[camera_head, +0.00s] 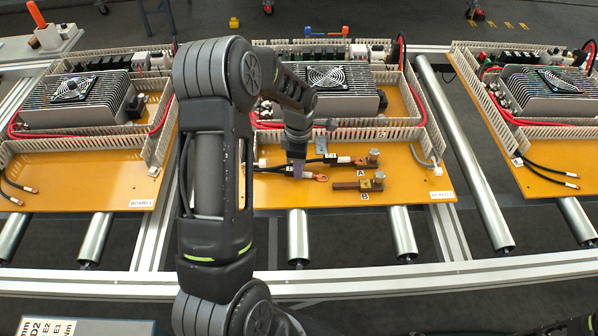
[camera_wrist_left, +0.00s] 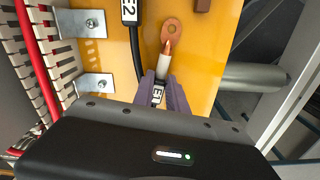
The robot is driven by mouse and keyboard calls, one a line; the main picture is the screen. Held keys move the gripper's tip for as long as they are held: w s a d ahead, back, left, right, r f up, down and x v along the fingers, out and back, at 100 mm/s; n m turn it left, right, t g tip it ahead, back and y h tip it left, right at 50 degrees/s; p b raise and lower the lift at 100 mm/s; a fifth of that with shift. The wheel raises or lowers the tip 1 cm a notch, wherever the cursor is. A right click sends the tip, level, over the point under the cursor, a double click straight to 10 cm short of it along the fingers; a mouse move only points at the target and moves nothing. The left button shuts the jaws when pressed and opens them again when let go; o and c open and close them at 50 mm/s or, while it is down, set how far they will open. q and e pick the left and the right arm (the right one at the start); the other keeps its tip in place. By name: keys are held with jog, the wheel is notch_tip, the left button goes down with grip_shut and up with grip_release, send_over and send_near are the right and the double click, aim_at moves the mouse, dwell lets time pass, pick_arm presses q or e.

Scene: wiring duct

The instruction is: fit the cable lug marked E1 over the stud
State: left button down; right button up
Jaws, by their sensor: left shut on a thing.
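My left gripper (camera_head: 297,170) is shut on the cable marked E1 (camera_wrist_left: 157,93), just behind its white sleeve. The copper lug (camera_wrist_left: 172,30) points away from the fingers, its ring hole free. In the head view the lug (camera_head: 320,178) lies low over the orange board, left of bar B and apart from it. Bar A with its stud (camera_head: 373,156) and bar B with its stud (camera_head: 379,177) lie to the right. The E2 cable (camera_wrist_left: 134,45) runs beside the held cable; its lug (camera_head: 360,161) is by bar A. My right gripper is not in view.
Slotted white duct walls (camera_head: 345,133) stand behind the work area. Similar boards (camera_head: 80,185) stand left and right. The board's front strip is clear.

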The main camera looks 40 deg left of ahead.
pick_arm(q)
jog(key=shift+r, duration=0.1)
notch_tip(320, 180, up, 10)
jog(key=b, duration=0.1)
dwell(0.3)
jog(key=shift+d, duration=0.1)
dwell(0.6)
jog(key=w+d+n, duration=0.2)
jog(key=w+d, duration=0.1)
jog(key=d, duration=0.8)
jog(key=shift+w+d+f, duration=0.15)
jog(key=shift+w+f, duration=0.15)
jog(key=shift+f, duration=0.05)
jog(key=shift+f, duration=0.1)
dwell(0.7)
jog(key=shift+f+b, duration=2)
jog(key=shift+f, duration=0.85)
